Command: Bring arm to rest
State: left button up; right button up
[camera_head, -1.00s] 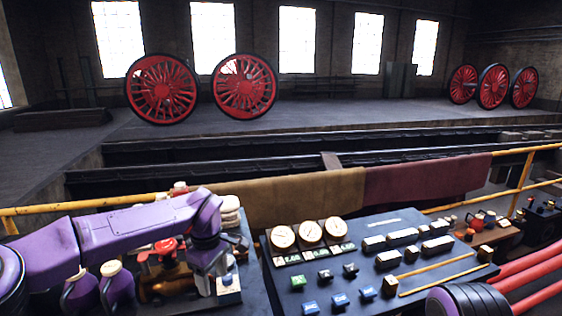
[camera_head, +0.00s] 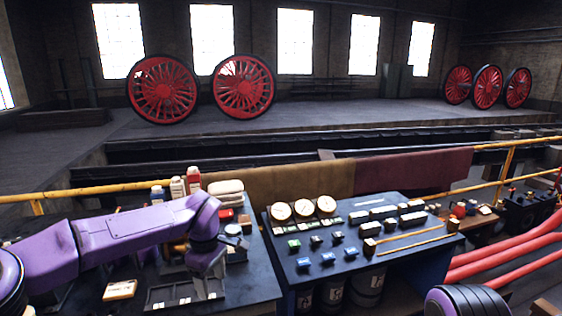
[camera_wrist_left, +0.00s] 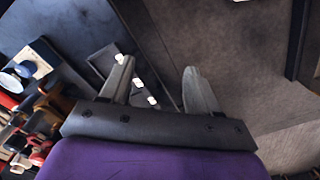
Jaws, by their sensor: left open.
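My left arm reaches in from the left in the head view, a purple arm bent down at the wrist. My left gripper (camera_head: 207,284) hangs over the front edge of the dark left bench (camera_head: 262,285), beside a dark slotted tray (camera_head: 165,296). In the left wrist view its two grey fingers (camera_wrist_left: 158,66) are spread with nothing between them. My right gripper is not in view.
A dark panel (camera_head: 345,240) with gauges, blocks and rods stands right of the bench. Bottles (camera_head: 178,187) and folded cloths (camera_head: 226,187) stand at the bench's back. A yellow rail (camera_head: 95,190) runs behind. Brown floor (camera_wrist_left: 225,50) lies open beside the bench.

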pick_arm(q)
jog(key=s+a+f+t+y+b, duration=0.1)
jog(key=s+a+f+t+y, duration=0.2)
jog(key=f, duration=0.8)
jog(key=s+a+f+t+y+b, duration=0.15)
jog(key=s+f+t, duration=0.3)
jog(key=f, duration=0.75)
jog(key=s+a+f+m+g+b, duration=0.1)
jog(key=s+a+f+m, duration=0.1)
jog(key=s, duration=0.7)
jog(key=s+a+f+m+g+b, duration=0.2)
jog(key=s+a+f, duration=0.1)
jog(key=s+f, duration=0.4)
jog(key=s+a+f+m+g+h+b, duration=0.1)
jog(key=s+f, duration=0.4)
jog(key=s, duration=0.8)
jog(key=a+m+b, duration=0.1)
jog(key=a+m, duration=0.1)
jog(key=shift+a+f, duration=0.25)
jog(key=shift+a, duration=0.1)
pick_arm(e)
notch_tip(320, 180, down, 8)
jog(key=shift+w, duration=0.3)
pick_arm(q)
jog(key=shift+s, duration=0.1)
